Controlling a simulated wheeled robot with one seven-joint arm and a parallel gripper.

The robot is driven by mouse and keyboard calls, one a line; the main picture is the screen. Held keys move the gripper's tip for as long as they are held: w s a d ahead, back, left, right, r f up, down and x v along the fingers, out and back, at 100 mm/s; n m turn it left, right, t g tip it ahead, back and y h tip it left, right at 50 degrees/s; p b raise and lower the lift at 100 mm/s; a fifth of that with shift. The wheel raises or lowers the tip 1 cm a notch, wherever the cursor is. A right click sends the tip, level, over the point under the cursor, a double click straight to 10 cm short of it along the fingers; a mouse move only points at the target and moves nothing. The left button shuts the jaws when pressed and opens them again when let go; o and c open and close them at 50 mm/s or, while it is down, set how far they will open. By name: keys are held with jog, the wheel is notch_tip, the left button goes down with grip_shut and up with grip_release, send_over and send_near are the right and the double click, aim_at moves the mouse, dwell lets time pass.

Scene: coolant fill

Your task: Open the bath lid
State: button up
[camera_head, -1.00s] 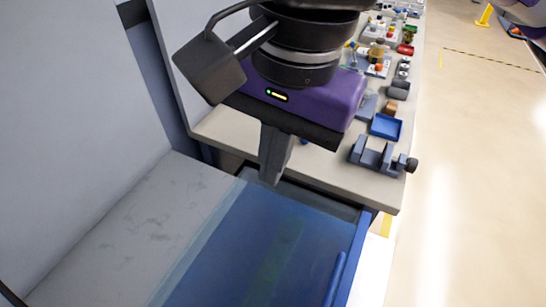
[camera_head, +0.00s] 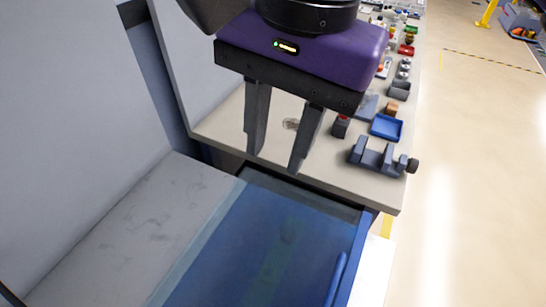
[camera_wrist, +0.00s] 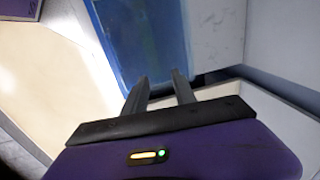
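The bath lid (camera_head: 265,245) is a see-through blue panel, lying flat in the lower middle of the head view. A blue bar handle (camera_head: 336,280) runs along its right side. The lid also shows in the wrist view (camera_wrist: 140,35), beyond my fingers. My gripper (camera_head: 274,166) is purple with two dark fingers pointing down. The fingers are apart with nothing between them. It hangs above the far end of the lid and the near edge of the bench, and appears clear of the lid and its handle.
A bench (camera_head: 375,193) behind the bath carries a grey vise-like fixture (camera_head: 378,158), a blue tray (camera_head: 386,127) and several small parts. A pale wall (camera_head: 70,110) stands at the left, with a grey marbled surface (camera_head: 130,225) beside the lid. Open floor (camera_head: 470,200) lies at the right.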

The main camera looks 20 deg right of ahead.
jog(key=shift+s+d+r, duration=0.1)
jog(key=shift+r, duration=0.95)
jog(key=shift+s+d+r, duration=0.1)
jog(key=shift+r, duration=0.95)
